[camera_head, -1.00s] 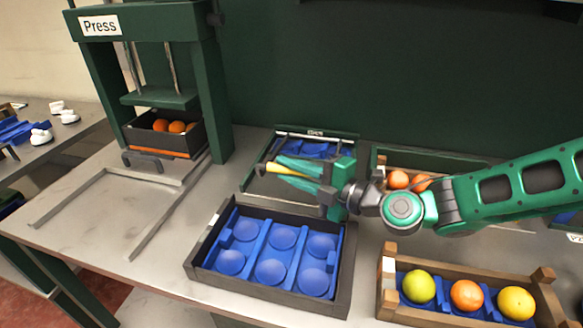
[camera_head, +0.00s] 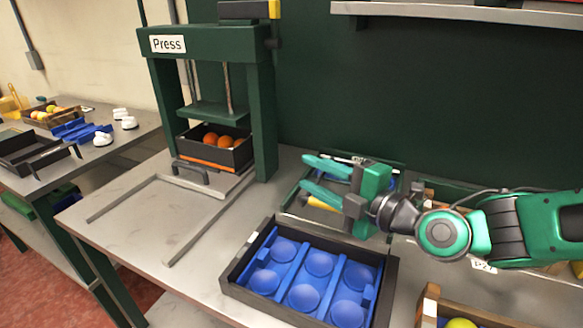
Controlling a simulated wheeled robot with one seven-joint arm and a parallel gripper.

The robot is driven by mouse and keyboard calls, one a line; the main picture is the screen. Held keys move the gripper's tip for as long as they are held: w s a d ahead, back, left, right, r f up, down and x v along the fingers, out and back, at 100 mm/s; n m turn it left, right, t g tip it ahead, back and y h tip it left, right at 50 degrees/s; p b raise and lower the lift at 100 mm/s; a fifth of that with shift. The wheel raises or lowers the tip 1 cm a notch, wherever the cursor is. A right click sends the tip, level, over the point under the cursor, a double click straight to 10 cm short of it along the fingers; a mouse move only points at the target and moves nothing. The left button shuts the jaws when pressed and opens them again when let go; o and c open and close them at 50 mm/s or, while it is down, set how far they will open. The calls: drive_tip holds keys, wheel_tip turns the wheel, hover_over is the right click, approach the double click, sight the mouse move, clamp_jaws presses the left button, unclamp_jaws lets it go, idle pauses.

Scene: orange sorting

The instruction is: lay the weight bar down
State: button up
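No part is labelled as the weight bar. A dark bar with a yellow end (camera_head: 250,11) lies across the top of the green press (camera_head: 208,42), cut by the top edge of the picture. My gripper (camera_head: 308,173) is open, its two green fingers apart with nothing seen between them. It is over the dark tray behind the blue-lined tray, well right of the press. A small yellow piece (camera_head: 322,203) shows just below the lower finger; the arm hides part of it, and I cannot tell its full shape.
A dark box (camera_head: 238,157) with oranges sits in the press. A tray with empty blue cups (camera_head: 305,296) stands in front of my gripper. A wooden crate (camera_head: 430,306) is at the lower right. The table's left part is clear around flat grey rails (camera_head: 122,199). A shelf (camera_head: 450,13) hangs above.

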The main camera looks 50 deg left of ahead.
drive_tip(key=s+a+r, duration=0.1)
drive_tip(key=s+r, duration=0.3)
drive_tip(key=s, duration=0.2)
drive_tip(key=shift+s, duration=0.35)
drive_tip(key=shift+s+a, duration=0.1)
